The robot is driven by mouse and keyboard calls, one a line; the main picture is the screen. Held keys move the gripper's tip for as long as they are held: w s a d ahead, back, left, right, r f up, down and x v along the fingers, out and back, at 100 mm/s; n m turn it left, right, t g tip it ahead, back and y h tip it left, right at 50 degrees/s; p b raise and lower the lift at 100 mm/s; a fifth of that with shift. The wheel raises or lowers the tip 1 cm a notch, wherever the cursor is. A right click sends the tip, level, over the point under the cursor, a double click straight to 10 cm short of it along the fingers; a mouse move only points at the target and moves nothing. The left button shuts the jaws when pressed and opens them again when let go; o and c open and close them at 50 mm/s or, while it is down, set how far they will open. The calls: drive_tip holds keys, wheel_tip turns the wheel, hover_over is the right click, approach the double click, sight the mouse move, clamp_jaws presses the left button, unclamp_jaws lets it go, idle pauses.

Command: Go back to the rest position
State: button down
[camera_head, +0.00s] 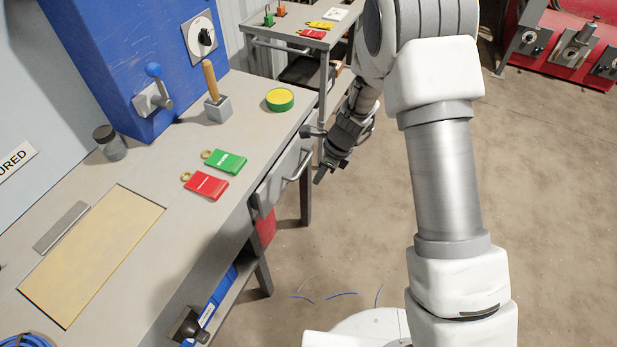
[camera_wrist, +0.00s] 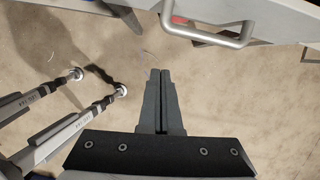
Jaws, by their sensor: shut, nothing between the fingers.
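My gripper (camera_head: 319,177) hangs beside the right edge of the grey workbench (camera_head: 215,245) in the head view, close to a drawer handle. In the wrist view my gripper (camera_wrist: 160,73) has its two dark fingers pressed together with nothing between them. The drawer handle (camera_wrist: 207,37) shows just beyond the fingertips there, and the floor lies below. The fingers look apart from the handle, though the exact gap is hard to tell.
On the bench are a green tag (camera_head: 225,161), a red tag (camera_head: 205,184), a yellow-green round tin (camera_head: 280,99) and a wooden-handled tool (camera_head: 214,92). A grey cart (camera_head: 291,34) stands behind. A red machine (camera_head: 567,45) is far right. The floor on the right is clear.

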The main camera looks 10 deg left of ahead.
drive_tip(key=s+d+r+n+t+p, duration=0.1)
drive_tip(key=s+d+r+n+p, duration=0.15)
drive_tip(key=r, duration=0.75)
drive_tip(key=s+d+r+n+p, duration=0.1)
drive_tip(key=s+d+r+n, duration=0.25)
drive_tip(key=r, duration=0.65)
drive_tip(key=s+d+r+n+t+p, duration=0.1)
drive_tip(key=s+d+r+n+p, duration=0.2)
drive_tip(key=r, duration=0.7)
drive_tip(key=s+d+r+n+t+h+p, duration=0.1)
drive_tip(key=s+d+r+n, duration=0.3)
drive_tip(key=s, duration=0.3)
drive_tip(key=s+d+r+n+t+h+p, duration=0.1)
drive_tip(key=s+d+r+n+t+h, duration=0.1)
drive_tip(key=s+d+r+n, duration=0.3)
wheel_tip(320, 180, up, 2)
drive_tip(key=s+n, duration=0.2)
drive_tip(key=shift+s+d+r+h, duration=0.2)
drive_tip(key=shift+s+r+h, duration=0.05)
drive_tip(key=shift+s+h, duration=0.05)
